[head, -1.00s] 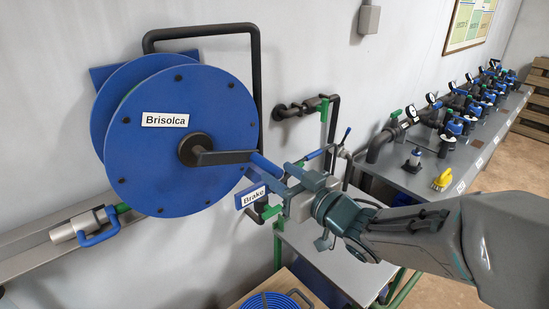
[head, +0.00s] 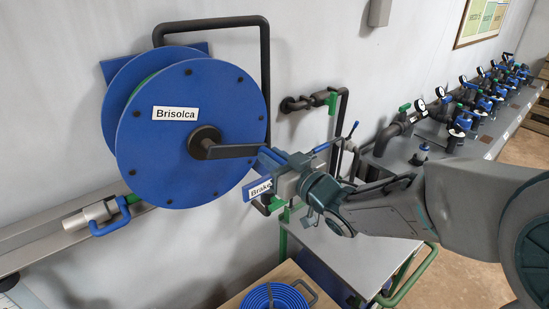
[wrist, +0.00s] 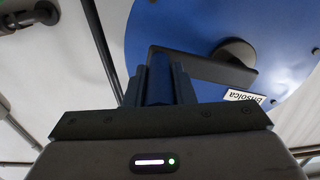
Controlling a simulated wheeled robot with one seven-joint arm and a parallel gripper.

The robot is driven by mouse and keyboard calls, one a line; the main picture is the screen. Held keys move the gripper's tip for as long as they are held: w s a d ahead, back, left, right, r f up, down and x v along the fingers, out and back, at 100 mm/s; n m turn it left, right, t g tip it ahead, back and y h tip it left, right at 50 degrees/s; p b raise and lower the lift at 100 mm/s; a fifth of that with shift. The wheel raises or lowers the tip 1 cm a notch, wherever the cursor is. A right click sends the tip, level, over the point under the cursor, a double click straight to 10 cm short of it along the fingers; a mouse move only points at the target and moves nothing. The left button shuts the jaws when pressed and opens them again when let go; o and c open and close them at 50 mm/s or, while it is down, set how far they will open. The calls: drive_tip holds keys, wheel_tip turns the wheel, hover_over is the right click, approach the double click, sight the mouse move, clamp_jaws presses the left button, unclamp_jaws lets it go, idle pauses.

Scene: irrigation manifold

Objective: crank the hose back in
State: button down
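The blue hose reel (head: 190,90) labelled "Brisolca" is mounted on the wall, with a strip of green (head: 148,80) between its discs. Its dark crank arm (head: 235,151) points right from the hub. My gripper (head: 275,161) is at the outer end of the crank arm. In the wrist view its two fingers lie along both sides of the blue crank handle (wrist: 158,88), with no clear gap, and look shut on it. In the head view the fingers hide most of the handle. A "Brake" label (head: 259,189) is just below my gripper, partly hidden.
A grey nozzle with a blue handle (head: 105,227) lies by the wall rail at left. A grey table (head: 345,262) stands under my arm. Pipes and valves (head: 335,100) are on the wall right of the reel.

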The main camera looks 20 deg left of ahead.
drive_tip(key=r+n+b, duration=0.3)
drive_tip(key=shift+w+d+r, duration=0.1)
drive_tip(key=shift+w+d, duration=0.05)
drive_tip(key=shift+w, duration=0.1)
drive_tip(key=shift+r+n, duration=0.55)
drive_tip(key=shift+n, duration=0.05)
drive_tip(key=c, duration=1.2)
unclamp_jaws()
drive_tip(key=shift+d, duration=0.1)
drive_tip(key=b+v, duration=0.1)
drive_tip(key=v, duration=1.2)
drive_tip(key=shift+s+d+b, duration=0.25)
drive_tip(key=shift+b, duration=0.1)
